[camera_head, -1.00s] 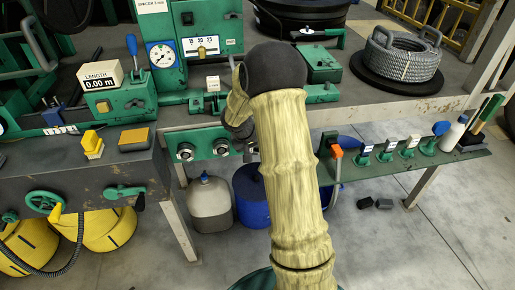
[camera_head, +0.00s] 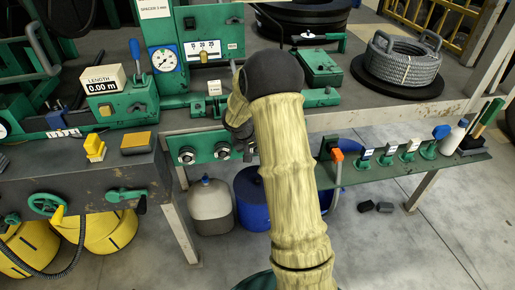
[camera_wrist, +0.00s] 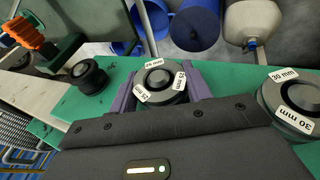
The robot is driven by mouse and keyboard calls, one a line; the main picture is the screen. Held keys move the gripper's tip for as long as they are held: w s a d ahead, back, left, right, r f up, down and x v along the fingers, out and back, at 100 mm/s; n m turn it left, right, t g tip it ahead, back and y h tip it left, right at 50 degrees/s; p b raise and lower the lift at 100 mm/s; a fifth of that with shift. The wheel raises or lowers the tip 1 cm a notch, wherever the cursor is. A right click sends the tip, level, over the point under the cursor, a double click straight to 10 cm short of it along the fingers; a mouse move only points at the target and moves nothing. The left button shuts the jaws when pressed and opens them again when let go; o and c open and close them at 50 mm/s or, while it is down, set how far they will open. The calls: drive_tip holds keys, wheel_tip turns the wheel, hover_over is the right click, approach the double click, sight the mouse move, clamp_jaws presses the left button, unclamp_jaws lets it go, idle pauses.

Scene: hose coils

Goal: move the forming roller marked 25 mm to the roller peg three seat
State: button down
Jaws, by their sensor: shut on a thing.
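In the wrist view, my gripper (camera_wrist: 162,88) has its two purple fingers on either side of a round grey-black roller (camera_wrist: 164,76) with white labels that appear to read 25 mm. The fingers are shut on this roller. It is at the green shelf (camera_wrist: 119,70), but I cannot tell whether it rests there or is lifted. A roller labelled 30 mm (camera_wrist: 287,98) is to the right. A black roller (camera_wrist: 86,76) with no readable label is to the left. In the head view my arm hides the gripper, and peg numbers are not readable.
A grey jug (camera_head: 210,205) and a blue drum (camera_head: 250,195) stand below. A hose coil (camera_head: 403,62) lies on the bench at the right.

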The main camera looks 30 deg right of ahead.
drive_tip(key=shift+w+r, duration=0.1)
drive_tip(key=shift+c, duration=1.2)
unclamp_jaws()
drive_tip(key=shift+p+v, duration=0.8)
drive_tip(key=shift+v, duration=1.4)
drive_tip(key=b+v, duration=0.1)
drive_tip(key=v, duration=1.6)
drive_tip(key=shift+r, duration=0.2)
drive_tip(key=shift+f, duration=0.1)
